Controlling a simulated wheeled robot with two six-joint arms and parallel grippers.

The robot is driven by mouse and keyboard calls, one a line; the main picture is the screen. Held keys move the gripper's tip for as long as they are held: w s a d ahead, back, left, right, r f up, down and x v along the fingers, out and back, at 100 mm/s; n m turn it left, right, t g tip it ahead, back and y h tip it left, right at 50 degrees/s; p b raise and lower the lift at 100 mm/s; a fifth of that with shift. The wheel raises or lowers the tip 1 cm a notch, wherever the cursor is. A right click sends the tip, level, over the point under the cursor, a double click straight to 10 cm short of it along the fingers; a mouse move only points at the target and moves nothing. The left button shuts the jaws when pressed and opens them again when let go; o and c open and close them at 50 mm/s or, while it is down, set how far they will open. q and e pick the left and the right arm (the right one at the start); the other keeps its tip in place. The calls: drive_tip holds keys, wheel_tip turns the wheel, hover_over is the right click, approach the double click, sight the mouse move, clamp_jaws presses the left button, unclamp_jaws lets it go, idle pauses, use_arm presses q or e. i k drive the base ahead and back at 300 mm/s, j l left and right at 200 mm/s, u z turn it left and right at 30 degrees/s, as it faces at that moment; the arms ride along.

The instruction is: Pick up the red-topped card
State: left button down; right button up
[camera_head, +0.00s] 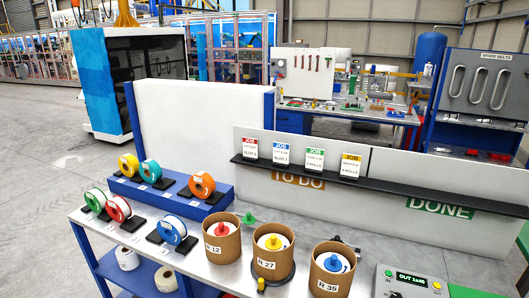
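The red-topped card (250,149) is a small white card with a red band marked JOB. It stands upright at the left end of a black ledge (400,187) on a grey back panel, above and to the left of the TO DO sign (298,180). Its fine print is too small to read surely. To its right on the ledge stand a blue-topped card (281,155), a green-topped card (315,160) and a yellow-topped card (350,166). Neither of my grippers shows in the head view.
Below the ledge, the bench holds brown tubs (221,240) with coloured knobs, several coloured spools (202,184) at the left and a control box (410,283) at the front right. The ledge's right part above the DONE sign (440,206) is bare.

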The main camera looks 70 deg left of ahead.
sight(250, 144)
drive_tip(key=u, duration=2.5)
drive_tip(key=j+z, duration=0.15)
drive_tip(key=z, duration=0.3)
drive_tip(key=i+j+z, duration=0.1)
drive_tip(key=z, duration=0.35)
drive_tip(key=j+z, duration=0.2)
drive_tip(key=j, duration=0.35)
drive_tip(key=j+z, duration=0.2)
drive_tip(key=j, duration=0.35)
drive_tip(key=k+j+z, duration=0.15)
drive_tip(key=j, duration=0.4)
